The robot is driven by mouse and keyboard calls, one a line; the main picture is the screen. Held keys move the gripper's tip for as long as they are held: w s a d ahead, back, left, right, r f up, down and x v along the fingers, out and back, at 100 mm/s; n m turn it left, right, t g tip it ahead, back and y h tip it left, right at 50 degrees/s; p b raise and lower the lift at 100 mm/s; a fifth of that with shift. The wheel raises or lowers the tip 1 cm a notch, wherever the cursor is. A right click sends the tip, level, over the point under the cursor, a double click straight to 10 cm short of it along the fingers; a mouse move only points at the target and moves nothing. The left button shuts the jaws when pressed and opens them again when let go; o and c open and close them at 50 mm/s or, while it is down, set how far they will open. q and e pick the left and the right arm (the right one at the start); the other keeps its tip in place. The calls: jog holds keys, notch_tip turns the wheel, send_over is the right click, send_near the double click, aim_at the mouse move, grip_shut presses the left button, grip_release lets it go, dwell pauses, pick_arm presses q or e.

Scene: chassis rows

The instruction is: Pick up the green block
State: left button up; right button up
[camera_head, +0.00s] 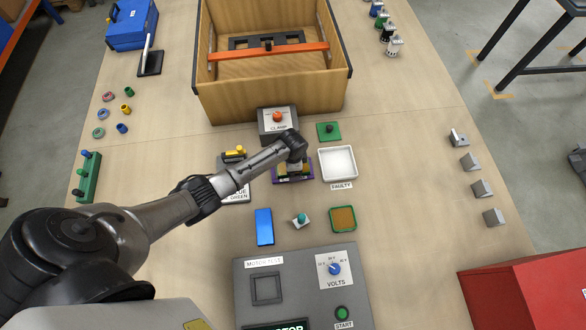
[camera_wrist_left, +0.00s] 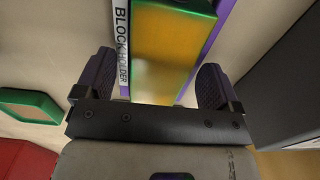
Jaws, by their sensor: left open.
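A block with a green edge and a brassy yellow face (camera_wrist_left: 165,52) sits in a purple block holder (camera_wrist_left: 216,22), labelled BLOCK HOLDER, in the left wrist view. My left gripper (camera_wrist_left: 153,78) is open, with one dark finger on each side of the block; I cannot tell whether they touch it. In the head view the holder (camera_head: 278,178) is at the middle of the table, partly hidden by my left gripper (camera_head: 296,167) above it. A similar green-rimmed piece (camera_head: 343,219) lies to the lower right. My right gripper is not in view.
A clamp box (camera_head: 265,128) and wooden crate (camera_head: 225,103) stand behind the holder. A white FAULTY tray (camera_head: 339,163) is close on its right. A blue block (camera_head: 264,227) and the grey motor test panel (camera_head: 300,270) are in front. The table's right side has free room.

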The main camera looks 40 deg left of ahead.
pick_arm(q)
jog(key=c, duration=1.4)
jog(key=shift+w+r, duration=0.1)
jog(key=shift+r, duration=0.5)
notch_tip(320, 180, up, 3)
jog(key=shift+r+p, duration=0.1)
jog(key=shift+p, duration=0.5)
jog(key=d+r, duration=0.2)
jog(key=d, duration=0.2)
jog(key=d+r, duration=0.2)
jog(key=d, duration=0.1)
jog(key=w+d+r, duration=0.1)
jog(key=d+r, duration=0.1)
jog(key=d, duration=0.2)
jog(key=shift+d+r+p, duration=0.3)
jog(key=shift+d+r, duration=0.05)
